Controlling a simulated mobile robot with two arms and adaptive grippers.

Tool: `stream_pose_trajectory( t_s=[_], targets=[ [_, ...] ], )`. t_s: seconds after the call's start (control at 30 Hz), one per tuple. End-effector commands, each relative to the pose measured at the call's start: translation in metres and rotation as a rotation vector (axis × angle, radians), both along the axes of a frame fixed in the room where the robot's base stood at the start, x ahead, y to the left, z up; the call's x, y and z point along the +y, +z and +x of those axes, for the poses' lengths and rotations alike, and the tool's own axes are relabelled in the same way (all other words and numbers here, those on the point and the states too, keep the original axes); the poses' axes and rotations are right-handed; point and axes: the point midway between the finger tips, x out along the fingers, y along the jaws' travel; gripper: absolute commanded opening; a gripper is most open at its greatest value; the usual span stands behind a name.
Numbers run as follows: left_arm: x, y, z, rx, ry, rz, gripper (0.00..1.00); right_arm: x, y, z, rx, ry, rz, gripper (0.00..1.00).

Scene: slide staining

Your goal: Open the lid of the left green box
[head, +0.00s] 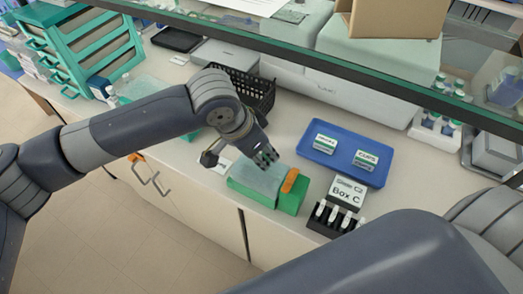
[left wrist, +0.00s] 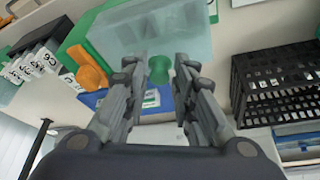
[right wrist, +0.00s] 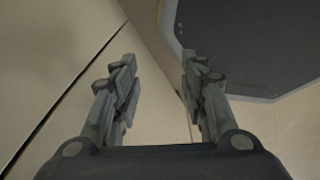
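A green box (head: 252,190) with a translucent lid (head: 262,174) and an orange latch (head: 290,181) sits on the counter near its front edge. The lid looks closed. My left gripper (head: 265,157) is at the lid's far side. In the left wrist view the translucent lid (left wrist: 155,33), orange latch (left wrist: 88,68) and a green tab (left wrist: 158,68) show. My left gripper (left wrist: 160,62) is open, with the tab lying between its fingertips; contact cannot be told. Another translucent-lidded piece (head: 145,88) is partly hidden behind my left arm. My right gripper (right wrist: 158,62) is open and empty.
A blue tray (head: 318,160) with labelled holders lies right of the box. A black Box C rack (head: 320,226) stands to its right, a black basket (head: 245,90) behind it. A glass shelf edge (head: 330,68) crosses above. Cabinet fronts face my right gripper.

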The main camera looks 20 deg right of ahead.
Motion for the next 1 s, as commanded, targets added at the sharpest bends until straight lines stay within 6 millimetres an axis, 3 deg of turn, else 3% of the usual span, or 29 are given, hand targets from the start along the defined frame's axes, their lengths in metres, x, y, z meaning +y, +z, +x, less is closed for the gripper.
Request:
stream_pose_trajectory(
  t_s=[0.07,0.57,1.0],
  targets=[
    [0.0,0.0,0.0,0.0,0.0,0.0,0.0,0.002,0.0,-0.006,0.009,-0.001,0.002,0.4],
    [0.007,0.003,-0.005,-0.048,0.0,-0.063,0.0,0.006,-0.005,-0.006,0.009,-0.001,0.006,0.4],
    [0.03,0.008,-0.023,-0.232,0.001,-0.301,0.0,0.001,-0.034,-0.004,0.004,0.001,0.001,0.4]
  ],
)
